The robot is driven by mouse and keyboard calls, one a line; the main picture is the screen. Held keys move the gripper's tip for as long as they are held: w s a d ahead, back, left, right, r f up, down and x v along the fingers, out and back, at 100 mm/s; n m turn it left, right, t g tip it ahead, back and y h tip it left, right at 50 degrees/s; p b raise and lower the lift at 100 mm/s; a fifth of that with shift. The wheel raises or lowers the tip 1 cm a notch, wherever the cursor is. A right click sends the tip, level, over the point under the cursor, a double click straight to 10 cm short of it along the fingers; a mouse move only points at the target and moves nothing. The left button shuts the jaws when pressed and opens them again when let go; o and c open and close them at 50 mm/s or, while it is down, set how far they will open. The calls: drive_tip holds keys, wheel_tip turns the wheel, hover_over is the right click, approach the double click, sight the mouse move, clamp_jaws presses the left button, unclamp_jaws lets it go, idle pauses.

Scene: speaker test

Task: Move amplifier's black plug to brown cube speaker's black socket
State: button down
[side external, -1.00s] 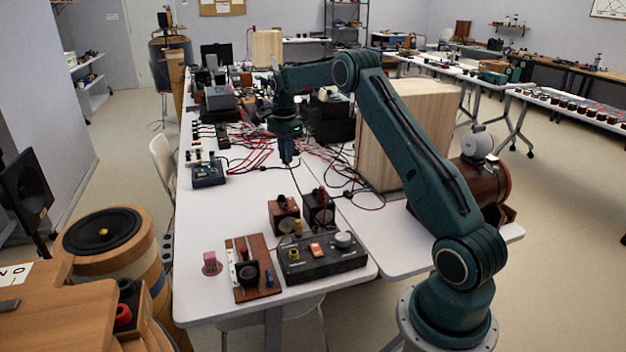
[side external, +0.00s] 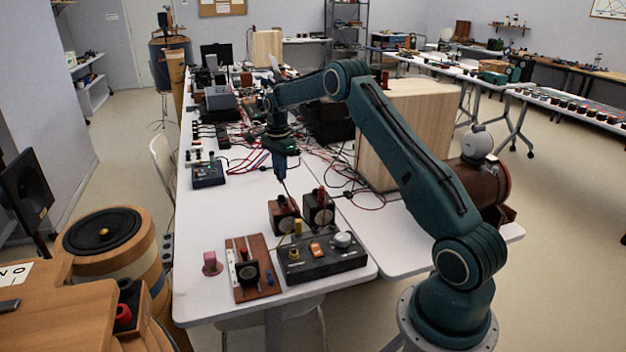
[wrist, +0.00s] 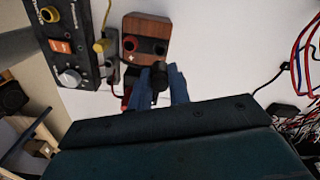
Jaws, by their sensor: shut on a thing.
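My gripper (side external: 281,174) hangs above the table, behind and above the two small cube speakers. In the wrist view its blue fingers (wrist: 159,90) are shut on the black plug (wrist: 158,74).
A darker cube speaker (side external: 319,210) with a red plug on top stands right of the brown one. A yellow plug (wrist: 101,46) is between amplifier and cubes. A wooden board with parts (side external: 250,275) lies left. Red and black cables tangle behind.

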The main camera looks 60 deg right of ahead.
drive_tip(key=shift+f, duration=2)
drive_tip(key=shift+f, duration=1.1)
idle(1.6)
drive_tip(key=c, duration=1.2)
unclamp_jaws()
drive_tip(key=shift+c, duration=0.2)
drive_tip(key=shift+r, duration=0.2)
drive_tip(key=shift+r, duration=3.65)
